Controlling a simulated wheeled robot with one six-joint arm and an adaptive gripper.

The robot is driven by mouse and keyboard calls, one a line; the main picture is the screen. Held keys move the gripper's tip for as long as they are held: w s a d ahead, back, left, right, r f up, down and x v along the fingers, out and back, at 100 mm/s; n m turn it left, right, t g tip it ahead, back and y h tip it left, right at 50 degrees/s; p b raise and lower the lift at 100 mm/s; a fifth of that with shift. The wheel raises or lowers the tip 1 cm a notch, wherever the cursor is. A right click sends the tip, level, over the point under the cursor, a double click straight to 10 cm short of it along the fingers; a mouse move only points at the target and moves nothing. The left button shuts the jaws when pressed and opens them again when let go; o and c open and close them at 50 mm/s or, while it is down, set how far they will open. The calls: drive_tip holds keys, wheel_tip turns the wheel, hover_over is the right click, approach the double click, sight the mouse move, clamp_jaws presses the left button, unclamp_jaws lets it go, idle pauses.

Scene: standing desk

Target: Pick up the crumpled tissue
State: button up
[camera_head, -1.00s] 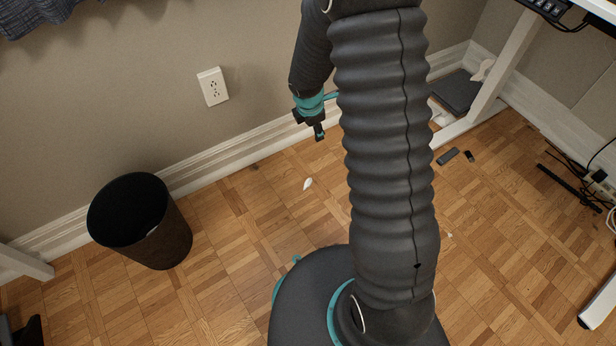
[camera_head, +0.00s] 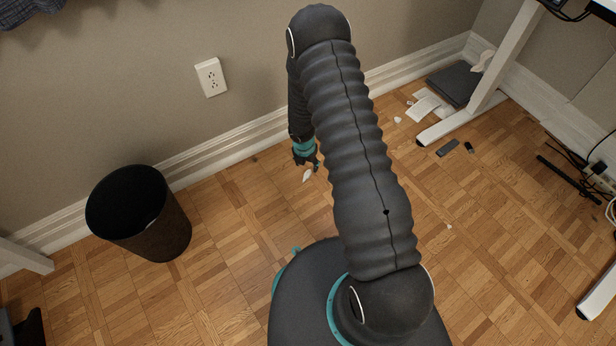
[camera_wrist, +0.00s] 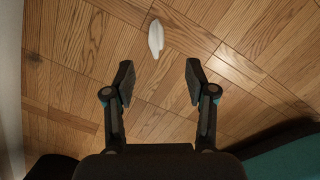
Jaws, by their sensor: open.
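A small white crumpled tissue (camera_head: 307,176) lies on the wooden floor. In the wrist view the tissue (camera_wrist: 156,38) is narrow and elongated, just beyond the fingertips and roughly in line with the gap between them. My gripper (camera_wrist: 158,80) is open, with nothing between its two dark fingers. In the head view my gripper (camera_head: 308,163) points down close to the tissue, partly beside my arm. I cannot tell its exact height above the floor.
A black bin (camera_head: 140,215) stands at the left by the wall. White papers (camera_head: 428,106), a dark flat object (camera_head: 455,84) and a desk leg (camera_head: 500,65) are at the right. A small dark remote-like object (camera_head: 447,147) lies on the floor. Floor between bin and gripper is clear.

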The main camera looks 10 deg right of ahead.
sight(307, 175)
drive_tip(key=f+b, duration=0.1)
drive_tip(key=f, duration=0.1)
drive_tip(key=f+b, duration=0.1)
drive_tip(key=f, duration=0.2)
drive_tip(key=w+f+b, duration=0.1)
drive_tip(key=f, duration=0.2)
drive_tip(key=shift+w+d, duration=0.1)
drive_tip(key=c, duration=0.8)
